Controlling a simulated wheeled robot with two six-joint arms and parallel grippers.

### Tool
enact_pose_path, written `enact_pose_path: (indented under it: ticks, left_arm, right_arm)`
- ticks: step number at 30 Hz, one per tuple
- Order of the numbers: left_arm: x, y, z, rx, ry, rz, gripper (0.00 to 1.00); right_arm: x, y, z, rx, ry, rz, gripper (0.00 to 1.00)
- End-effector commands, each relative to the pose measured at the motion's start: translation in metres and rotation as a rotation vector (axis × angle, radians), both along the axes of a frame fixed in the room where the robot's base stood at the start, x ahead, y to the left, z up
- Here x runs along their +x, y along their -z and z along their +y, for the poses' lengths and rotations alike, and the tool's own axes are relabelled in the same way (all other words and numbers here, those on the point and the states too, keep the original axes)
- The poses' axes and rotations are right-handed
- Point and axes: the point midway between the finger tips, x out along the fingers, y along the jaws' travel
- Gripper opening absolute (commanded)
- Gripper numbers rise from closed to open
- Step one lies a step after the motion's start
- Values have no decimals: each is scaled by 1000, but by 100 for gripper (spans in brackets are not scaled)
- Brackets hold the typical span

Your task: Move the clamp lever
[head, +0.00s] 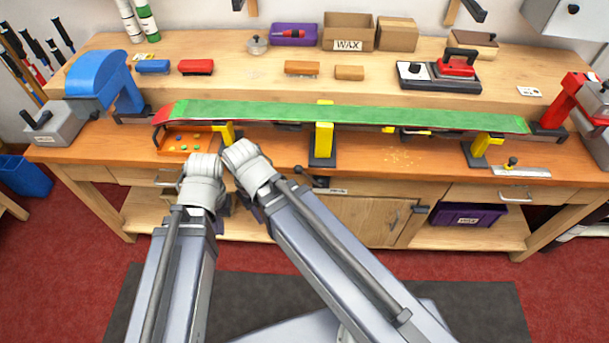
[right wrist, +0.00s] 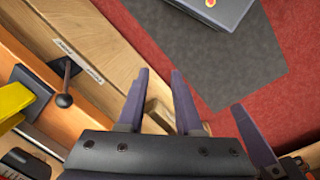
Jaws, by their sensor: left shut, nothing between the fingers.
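The clamp lever (right wrist: 65,99) is dark with a round ball knob and sits at the bench's front edge by the middle yellow clamp (head: 323,140). In the head view its small dark knob (head: 299,169) shows just right of my right wrist. My right gripper (right wrist: 159,85) is open and empty, apart from the lever, which lies to its left in the right wrist view. In the head view my right arm hides it. My left gripper (head: 223,203) is shut and empty, low between my two arms and partly hidden. A long green ski (head: 350,114) lies across the clamps.
Another yellow clamp (head: 481,150) stands to the right. An orange parts tray (head: 173,146) is at the left. A blue vise (head: 101,82) and a red vise (head: 565,105) stand at the ends. Drawers and a cabinet (head: 365,218) lie under the bench edge.

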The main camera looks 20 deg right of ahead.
Motion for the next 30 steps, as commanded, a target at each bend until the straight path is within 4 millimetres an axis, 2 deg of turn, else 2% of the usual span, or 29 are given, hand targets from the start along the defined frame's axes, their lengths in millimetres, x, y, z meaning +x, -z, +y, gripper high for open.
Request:
enact_pose_path:
  ticks: [1, 5, 9, 18, 24, 30]
  left_arm:
    - [0, -4, 0, 0, 0, 0, 0]
    - [0, -14, 0, 0, 0, 0, 0]
    - [0, -27, 0, 0, 0, 0, 0]
    - [0, -48, 0, 0, 0, 0, 0]
    - [0, -54, 0, 0, 0, 0, 0]
    - [0, -55, 0, 0, 0, 0, 0]
  right_arm:
    - [8, -4, -1, 8, -22, 3, 28]
    - [35, -13, -9, 46, -149, 16, 13]
    - [73, -26, -25, 104, -346, 22, 0]
    - [138, -47, -68, 194, -729, -16, 0]
    - [158, -54, -87, 216, -872, -44, 0]
    - [163, -55, -92, 222, -920, -53, 0]
